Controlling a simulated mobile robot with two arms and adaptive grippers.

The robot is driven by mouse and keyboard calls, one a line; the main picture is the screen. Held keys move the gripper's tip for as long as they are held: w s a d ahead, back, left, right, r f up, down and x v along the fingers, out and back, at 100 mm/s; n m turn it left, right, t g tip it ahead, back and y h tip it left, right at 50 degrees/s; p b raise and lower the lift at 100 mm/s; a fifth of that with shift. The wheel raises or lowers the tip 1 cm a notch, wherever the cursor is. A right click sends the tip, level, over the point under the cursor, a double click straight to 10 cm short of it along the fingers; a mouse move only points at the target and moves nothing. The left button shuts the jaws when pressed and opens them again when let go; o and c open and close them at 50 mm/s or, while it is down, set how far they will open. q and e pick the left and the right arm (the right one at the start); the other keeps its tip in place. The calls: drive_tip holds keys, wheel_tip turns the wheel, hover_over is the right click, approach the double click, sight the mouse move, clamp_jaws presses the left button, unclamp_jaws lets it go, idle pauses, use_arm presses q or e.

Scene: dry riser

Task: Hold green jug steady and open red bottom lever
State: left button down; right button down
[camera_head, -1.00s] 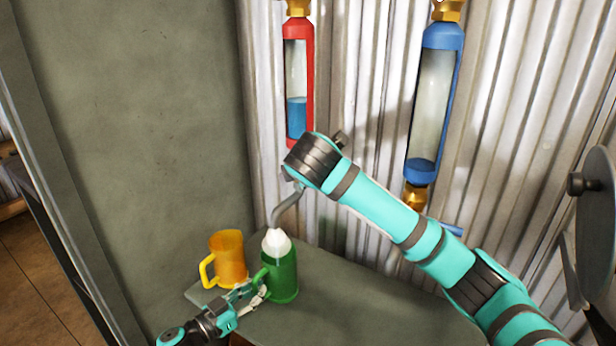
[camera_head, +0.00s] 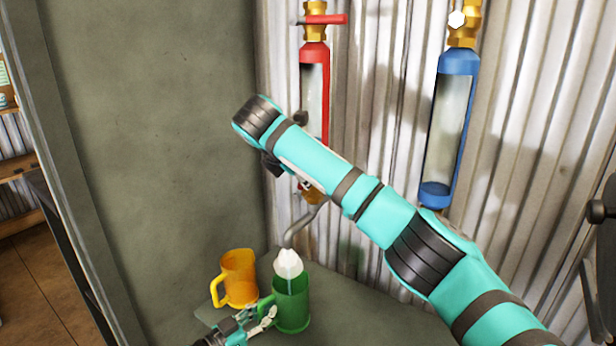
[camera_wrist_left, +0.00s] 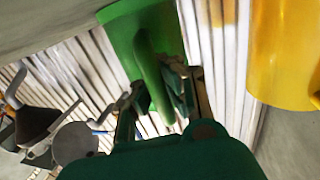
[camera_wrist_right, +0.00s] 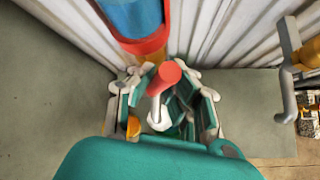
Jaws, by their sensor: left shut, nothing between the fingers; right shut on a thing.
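The green jug (camera_head: 291,300) stands upright on the grey ledge, below a bent metal spout (camera_head: 305,225). Something white shows at its mouth. My left gripper (camera_head: 266,312) is at the jug's handle, its fingers shut; the left wrist view shows the green handle (camera_wrist_left: 150,70) close by them. The red bottom lever (camera_wrist_right: 169,74) shows in the right wrist view, under the red-framed tube (camera_wrist_right: 150,42) with blue liquid. My right gripper (camera_wrist_right: 163,103) is shut on this lever. In the head view my right forearm hides most of the lever and that gripper.
A yellow mug (camera_head: 237,277) stands left of the green jug. A red upper lever (camera_head: 325,19) sits above the red tube. A blue-framed tube (camera_head: 450,125) hangs to the right on the corrugated wall (camera_head: 395,60). A grey wall (camera_head: 160,130) closes the left side.

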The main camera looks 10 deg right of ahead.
drive_tip(key=shift+w+a+r, duration=0.15)
drive_tip(key=shift+r, duration=0.15)
drive_tip(key=c, duration=1.6)
unclamp_jaws()
use_arm(q)
drive_tip(key=shift+w+a, duration=0.1)
use_arm(e)
drive_tip(key=o, duration=0.3)
drive_tip(key=shift+f, duration=0.2)
drive_tip(key=shift+o, duration=0.2)
drive_tip(key=v, duration=1.2)
drive_tip(key=shift+a, duration=0.1)
use_arm(q)
drive_tip(key=c, duration=2)
unclamp_jaws()
drive_tip(key=shift+c, duration=0.2)
